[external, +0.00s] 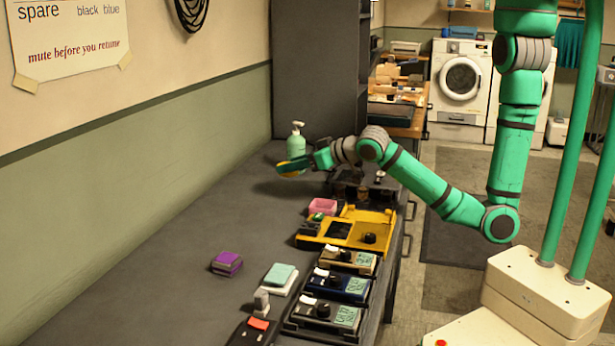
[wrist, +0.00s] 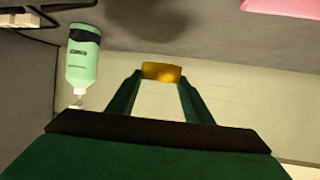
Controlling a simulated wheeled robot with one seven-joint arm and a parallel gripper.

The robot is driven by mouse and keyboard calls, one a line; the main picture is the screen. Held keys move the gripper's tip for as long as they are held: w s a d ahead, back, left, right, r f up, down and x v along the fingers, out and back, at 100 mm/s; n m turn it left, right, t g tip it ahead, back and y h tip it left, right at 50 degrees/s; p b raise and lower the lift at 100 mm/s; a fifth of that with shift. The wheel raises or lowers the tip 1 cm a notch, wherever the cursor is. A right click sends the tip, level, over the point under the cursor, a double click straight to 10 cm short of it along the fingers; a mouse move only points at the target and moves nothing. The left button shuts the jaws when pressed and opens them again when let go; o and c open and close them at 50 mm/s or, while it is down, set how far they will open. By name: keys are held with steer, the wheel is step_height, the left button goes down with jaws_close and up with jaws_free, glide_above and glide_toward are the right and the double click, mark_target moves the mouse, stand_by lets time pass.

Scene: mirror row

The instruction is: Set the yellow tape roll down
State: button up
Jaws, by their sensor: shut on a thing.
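The yellow tape roll (wrist: 162,72) is between the fingertips of my gripper (wrist: 160,82) in the wrist view. In the external view the yellow roll (external: 284,173) shows as a small patch beside my green gripper (external: 292,166) at the far part of the dark bench (external: 160,262). My gripper is shut on the roll and appears to hold it above the bench top, with a dark shadow below and to the left. The fingers hide part of the roll in the external view.
A green pump bottle (external: 297,143) stands close behind my gripper; it also shows in the wrist view (wrist: 82,58). A pink box (external: 322,206), a yellow tray (external: 345,232) and several devices line the right edge. The bench's left middle is clear.

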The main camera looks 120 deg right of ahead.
steer(key=shift+a+f+m+g, duration=0.1)
steer(key=shift+a+m+g, duration=0.2)
steer(key=shift+g, duration=0.1)
